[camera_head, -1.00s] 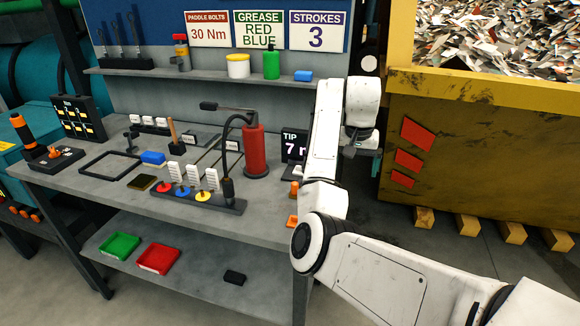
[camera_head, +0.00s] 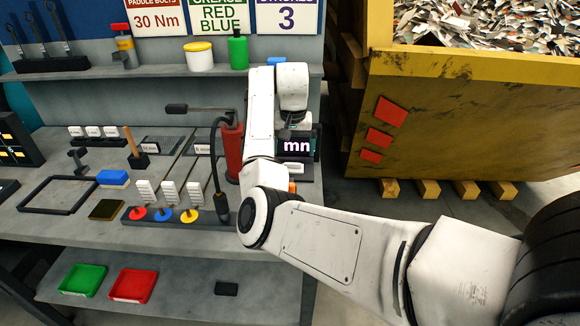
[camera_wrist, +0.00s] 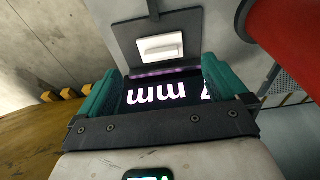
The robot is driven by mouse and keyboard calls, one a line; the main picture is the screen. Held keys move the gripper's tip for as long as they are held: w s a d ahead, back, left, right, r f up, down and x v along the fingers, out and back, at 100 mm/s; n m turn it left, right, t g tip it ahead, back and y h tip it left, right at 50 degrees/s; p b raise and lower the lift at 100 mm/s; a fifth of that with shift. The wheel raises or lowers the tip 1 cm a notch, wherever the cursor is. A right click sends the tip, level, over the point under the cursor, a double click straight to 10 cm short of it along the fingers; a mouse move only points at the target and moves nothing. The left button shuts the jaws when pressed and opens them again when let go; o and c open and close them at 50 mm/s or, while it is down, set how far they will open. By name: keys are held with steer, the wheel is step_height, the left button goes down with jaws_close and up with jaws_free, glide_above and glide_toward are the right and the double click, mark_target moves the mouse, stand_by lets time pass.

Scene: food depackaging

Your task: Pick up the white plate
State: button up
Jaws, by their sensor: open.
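What looks like the white plate (camera_wrist: 162,47) is a small, pale, rounded rectangle in a dark square holder in the wrist view. In the head view a pale piece (camera_head: 289,168) shows on the bench just below the screen, partly hidden by my arm. My gripper (camera_wrist: 161,70) has two teal fingers, spread apart. Nothing is held between them; a dark screen (camera_wrist: 160,93) with pink-white lettering shows through the gap. The white plate is beyond the fingertips, roughly centred between them. In the head view my wrist hides most of the gripper.
A red cylinder (camera_head: 233,150) with a black hose stands close by; it also fills the wrist view's upper right (camera_wrist: 292,40). A shelf (camera_head: 160,70) with a white tub and green bottle runs behind. A yellow scrap bin (camera_head: 450,130) stands right of the bench.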

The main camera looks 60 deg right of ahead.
mark_target(293, 164)
steer(key=shift+w+d+f+p, duration=0.1)
steer(key=shift+d+f+p, duration=0.15)
steer(key=shift+f, duration=0.8)
steer(key=shift+w+d+f+p, duration=0.15)
steer(key=shift+f+p, duration=0.1)
steer(key=shift+f, duration=0.8)
steer(key=shift+w+d+f+p, duration=0.1)
steer(key=shift+d+f+p, duration=0.15)
steer(key=shift+f, duration=0.8)
steer(key=shift+c, duration=0.5)
steer(key=c, duration=1)
steer(key=shift+r, duration=0.1)
steer(key=shift+c, duration=0.9)
